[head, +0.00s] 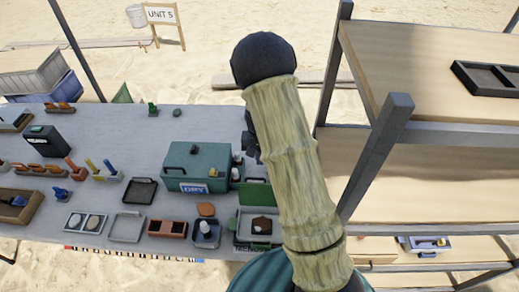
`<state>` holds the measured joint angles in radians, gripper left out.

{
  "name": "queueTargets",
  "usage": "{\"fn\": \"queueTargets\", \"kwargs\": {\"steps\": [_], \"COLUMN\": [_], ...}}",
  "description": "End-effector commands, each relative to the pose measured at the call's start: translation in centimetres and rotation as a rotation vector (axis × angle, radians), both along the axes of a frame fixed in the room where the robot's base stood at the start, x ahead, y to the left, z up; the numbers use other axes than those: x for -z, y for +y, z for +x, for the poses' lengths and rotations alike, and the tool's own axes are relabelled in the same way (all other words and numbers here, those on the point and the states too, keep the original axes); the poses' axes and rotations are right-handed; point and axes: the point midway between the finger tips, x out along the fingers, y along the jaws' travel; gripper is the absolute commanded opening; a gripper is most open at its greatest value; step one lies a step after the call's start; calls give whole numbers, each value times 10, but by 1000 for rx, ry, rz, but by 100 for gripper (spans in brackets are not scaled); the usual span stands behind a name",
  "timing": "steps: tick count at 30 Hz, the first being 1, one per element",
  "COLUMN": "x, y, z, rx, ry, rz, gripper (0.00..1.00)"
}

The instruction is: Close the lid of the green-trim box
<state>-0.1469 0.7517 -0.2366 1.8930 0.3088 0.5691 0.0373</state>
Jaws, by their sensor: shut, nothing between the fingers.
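The green-trim box (240,234) stands near the table's front edge, left of my arm. Its green lid (256,194) stands raised at the back, so the box is open. A dark brown item (262,225) lies inside. My gripper (252,152) shows only as a dark part beside my bamboo-like arm link, above and behind the lid in the picture. It is shut and empty, apart from the lid as far as I can see. The arm link hides most of the gripper and the box's right side.
A teal case labelled DRY (190,155) stands just left of the lid. A shelf rack with a metal post (380,150) stands close on the right. The table's back middle is clear.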

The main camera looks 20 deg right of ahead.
Motion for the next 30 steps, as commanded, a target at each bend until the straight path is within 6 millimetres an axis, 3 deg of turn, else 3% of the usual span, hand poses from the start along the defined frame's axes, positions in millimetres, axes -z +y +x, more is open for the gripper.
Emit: {"fn": "queueTargets", "kwargs": {"steps": [7,15,30], "x": [35,20,19], "y": [1,11,13], "z": [-4,-32,-37], "rx": [0,-1,-2], "ry": [3,1,-3], "rz": [0,0,-1], "gripper": [0,0,0]}}
